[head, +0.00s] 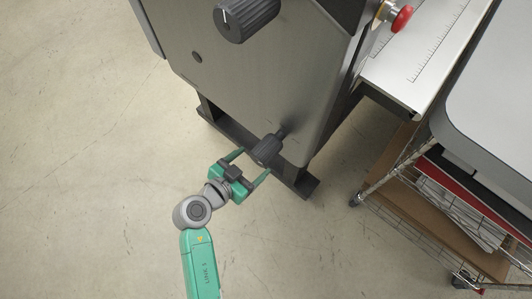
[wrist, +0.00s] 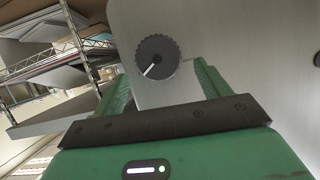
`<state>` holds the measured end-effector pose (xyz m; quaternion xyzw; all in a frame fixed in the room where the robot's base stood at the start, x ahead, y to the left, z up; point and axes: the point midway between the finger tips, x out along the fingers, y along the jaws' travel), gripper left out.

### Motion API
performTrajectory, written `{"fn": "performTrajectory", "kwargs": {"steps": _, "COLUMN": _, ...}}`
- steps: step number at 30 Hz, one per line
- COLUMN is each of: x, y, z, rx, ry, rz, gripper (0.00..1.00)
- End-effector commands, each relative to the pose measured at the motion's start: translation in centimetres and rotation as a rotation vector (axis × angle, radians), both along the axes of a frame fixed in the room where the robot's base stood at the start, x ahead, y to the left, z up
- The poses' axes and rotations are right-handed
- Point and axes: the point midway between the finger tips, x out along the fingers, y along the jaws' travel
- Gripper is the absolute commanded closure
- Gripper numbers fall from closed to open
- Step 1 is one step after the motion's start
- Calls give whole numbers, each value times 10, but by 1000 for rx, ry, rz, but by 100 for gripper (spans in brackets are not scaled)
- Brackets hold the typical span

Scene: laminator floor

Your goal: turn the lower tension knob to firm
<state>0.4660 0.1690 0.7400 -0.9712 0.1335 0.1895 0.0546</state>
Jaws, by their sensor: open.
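The lower tension knob (head: 267,149) is a dark ribbed knob low on the grey machine's side panel. In the wrist view the knob (wrist: 158,57) shows face on, with a white pointer line aimed down and to the left. My green gripper (head: 247,168) is open just in front of the knob. In the wrist view my gripper's fingers (wrist: 160,88) stand apart, one to the left of and below the knob and one to its right. I cannot tell whether either finger touches it. No scale marks for firm are readable around the knob.
A larger upper knob (head: 246,18) with a white line is higher on the machine panel (head: 255,75). A wire rack (head: 420,215) with sheets stands to the right. The floor at left is clear.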

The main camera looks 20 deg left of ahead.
Motion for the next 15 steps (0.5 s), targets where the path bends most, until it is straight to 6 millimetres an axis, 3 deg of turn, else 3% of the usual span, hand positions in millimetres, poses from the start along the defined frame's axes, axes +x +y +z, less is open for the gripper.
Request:
{"fn": "performTrajectory", "kwargs": {"steps": 9, "x": 51, "y": -14, "z": -24, "rx": 1, "ry": 0, "rz": -1, "gripper": 25}}
{"fn": "performTrajectory", "kwargs": {"steps": 15, "x": 61, "y": -17, "z": -26, "rx": 0, "ry": 1, "rz": -1, "gripper": 25}}
